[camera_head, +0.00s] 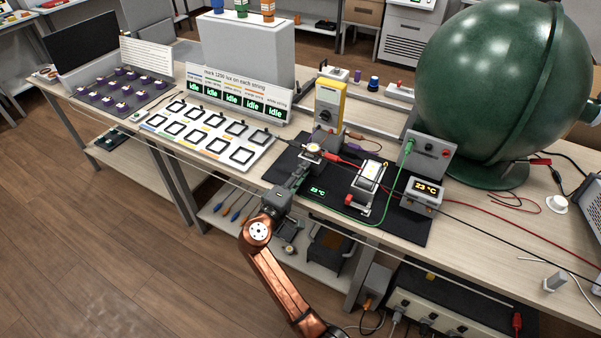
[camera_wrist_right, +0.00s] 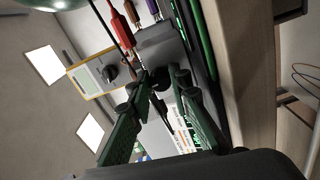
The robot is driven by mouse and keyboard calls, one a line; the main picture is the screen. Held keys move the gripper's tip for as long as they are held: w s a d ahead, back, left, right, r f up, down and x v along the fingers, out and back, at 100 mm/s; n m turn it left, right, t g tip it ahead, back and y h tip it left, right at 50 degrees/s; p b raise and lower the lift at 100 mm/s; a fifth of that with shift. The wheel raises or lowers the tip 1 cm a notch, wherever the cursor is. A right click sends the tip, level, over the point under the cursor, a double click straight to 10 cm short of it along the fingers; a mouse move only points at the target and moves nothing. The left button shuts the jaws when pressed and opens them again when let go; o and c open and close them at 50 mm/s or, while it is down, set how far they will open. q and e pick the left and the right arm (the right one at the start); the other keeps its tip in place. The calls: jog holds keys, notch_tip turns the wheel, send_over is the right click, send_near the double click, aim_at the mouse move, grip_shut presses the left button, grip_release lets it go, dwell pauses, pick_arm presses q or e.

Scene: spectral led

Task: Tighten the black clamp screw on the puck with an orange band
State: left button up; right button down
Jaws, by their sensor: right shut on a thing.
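My right gripper (camera_head: 299,174) reaches in from the front over the black mat, at the near side of a small fixture holding a pale, yellowish puck (camera_head: 313,149). An orange band on that puck is too small to make out. In the wrist view, the green fingers of my right gripper (camera_wrist_right: 158,88) stand on either side of a small black knob, which looks like the clamp screw (camera_wrist_right: 160,79), and are shut on it. Its exact grip is partly hidden by the fingertips. My left gripper is not in view.
A yellow multimeter (camera_head: 329,103) stands behind the fixture. Red and black leads run to the right. A white tray of square frames (camera_head: 205,136) is left; a green sphere (camera_head: 490,80) is right.

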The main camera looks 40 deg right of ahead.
pick_arm(q)
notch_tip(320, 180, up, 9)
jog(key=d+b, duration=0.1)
jog(key=b, duration=0.2)
pick_arm(e)
jog(key=m, duration=0.5)
jog(key=shift+f, duration=0.35)
jog(key=m+b, duration=0.2)
jog(key=m, duration=0.3)
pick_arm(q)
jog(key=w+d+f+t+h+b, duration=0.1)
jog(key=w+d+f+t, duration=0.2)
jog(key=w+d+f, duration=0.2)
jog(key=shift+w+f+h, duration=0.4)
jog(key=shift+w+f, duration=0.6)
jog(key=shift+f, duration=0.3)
pick_arm(e)
jog(key=shift+r+m, duration=0.15)
jog(key=shift+m, duration=0.45)
jog(key=c, duration=1.8)
grip_release()
jog(key=shift+r, duration=0.1)
jog(key=shift+o, duration=0.2)
jog(key=shift+a, duration=0.1)
jog(key=v, duration=1.2)
